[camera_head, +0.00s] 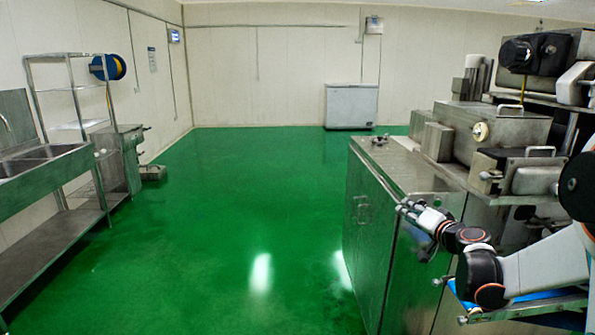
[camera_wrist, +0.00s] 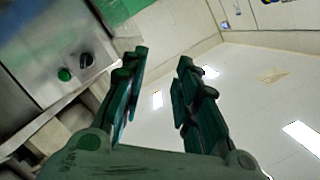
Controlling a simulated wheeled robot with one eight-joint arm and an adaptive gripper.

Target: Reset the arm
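My arm (camera_head: 545,265) comes in from the right edge of the head view and reaches left. My gripper (camera_head: 415,212) is at its end, in front of the steel cabinet's near corner in the picture. I cannot tell whether it touches the cabinet. In the wrist view my gripper (camera_wrist: 160,65) has its two fingers apart, with nothing between them. The encrusting machine (camera_head: 490,130) stands on and behind the steel cabinet (camera_head: 385,235) at the right.
A sink bench (camera_head: 45,185) and rack (camera_head: 75,90) stand at the left. A white chest (camera_head: 351,106) is at the back wall. The green floor (camera_head: 225,220) between is clear.

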